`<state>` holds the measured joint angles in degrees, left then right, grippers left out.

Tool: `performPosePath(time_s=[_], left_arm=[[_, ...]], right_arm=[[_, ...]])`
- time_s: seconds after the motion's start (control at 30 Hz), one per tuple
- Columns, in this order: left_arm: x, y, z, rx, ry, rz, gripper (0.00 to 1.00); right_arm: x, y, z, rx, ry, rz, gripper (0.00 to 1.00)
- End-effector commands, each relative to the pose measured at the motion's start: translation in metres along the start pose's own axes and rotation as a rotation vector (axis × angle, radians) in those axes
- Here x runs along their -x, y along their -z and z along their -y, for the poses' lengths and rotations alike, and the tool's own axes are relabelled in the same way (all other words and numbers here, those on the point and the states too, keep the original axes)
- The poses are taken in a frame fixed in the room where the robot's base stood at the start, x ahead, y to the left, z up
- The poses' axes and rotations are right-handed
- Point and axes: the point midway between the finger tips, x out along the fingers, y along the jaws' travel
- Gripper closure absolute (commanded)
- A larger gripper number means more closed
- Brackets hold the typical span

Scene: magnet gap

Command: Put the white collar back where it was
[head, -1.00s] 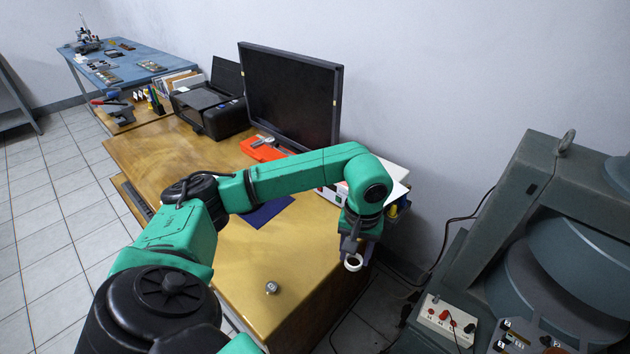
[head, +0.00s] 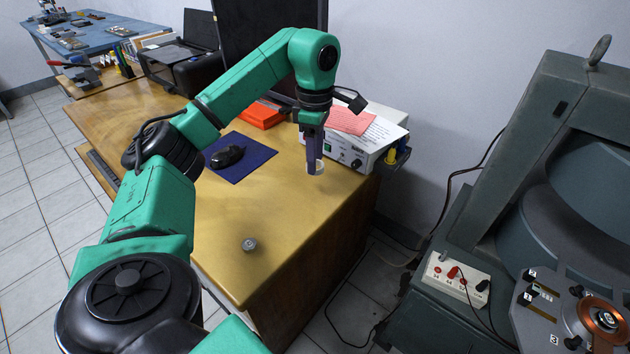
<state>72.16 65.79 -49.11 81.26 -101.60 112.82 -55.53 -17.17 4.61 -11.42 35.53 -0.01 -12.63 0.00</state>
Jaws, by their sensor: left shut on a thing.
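My left gripper (head: 314,169) points down over the wooden desk (head: 270,235), near its right edge and in front of the white instrument box. It is shut on the white collar (head: 316,168), a small pale ring that shows at the fingertips and is partly hidden by them. I cannot tell whether the collar touches the desk top. My right gripper does not show.
A small grey metal piece (head: 249,244) stands near the desk's front. A black mouse (head: 228,156) lies on a blue mat (head: 250,166). The white instrument box (head: 370,151) carries papers. A large grey magnet machine (head: 480,200) stands at right, with a coppery coil (head: 604,318).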

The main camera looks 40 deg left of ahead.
Motion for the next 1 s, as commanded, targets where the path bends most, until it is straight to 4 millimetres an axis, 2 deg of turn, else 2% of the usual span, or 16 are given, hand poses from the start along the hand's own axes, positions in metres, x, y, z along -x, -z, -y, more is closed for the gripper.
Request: performPosePath(time_s=[0.03,0.37,0.53,0.73,0.77,0.8,0.83,1.0], left_arm=[[-0.014,0.001,0.001,0.002,0.004,-0.004,0.99],[-0.07,0.001,0.0,0.0,0.001,-0.003,0.99],[-0.074,0.001,0.0,-0.001,-0.001,-0.001,0.99],[-0.077,0.001,0.0,-0.001,0.0,-0.001,0.99],[-0.077,0.001,0.0,-0.001,-0.001,-0.001,0.43],[-0.077,0.0,0.0,-0.001,-0.001,-0.001,0.27],[-0.077,0.0,0.0,-0.001,-0.001,-0.001,0.2],[-0.077,0.0,0.0,-0.001,-0.001,-0.001,0.2]], right_arm=[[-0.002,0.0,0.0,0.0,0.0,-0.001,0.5],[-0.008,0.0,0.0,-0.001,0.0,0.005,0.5],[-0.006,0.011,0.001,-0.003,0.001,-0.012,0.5],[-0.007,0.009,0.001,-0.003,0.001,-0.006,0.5],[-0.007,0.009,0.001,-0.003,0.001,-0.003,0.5],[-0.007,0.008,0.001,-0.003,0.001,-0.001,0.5],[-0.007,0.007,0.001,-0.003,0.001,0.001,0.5],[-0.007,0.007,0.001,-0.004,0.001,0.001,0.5]])
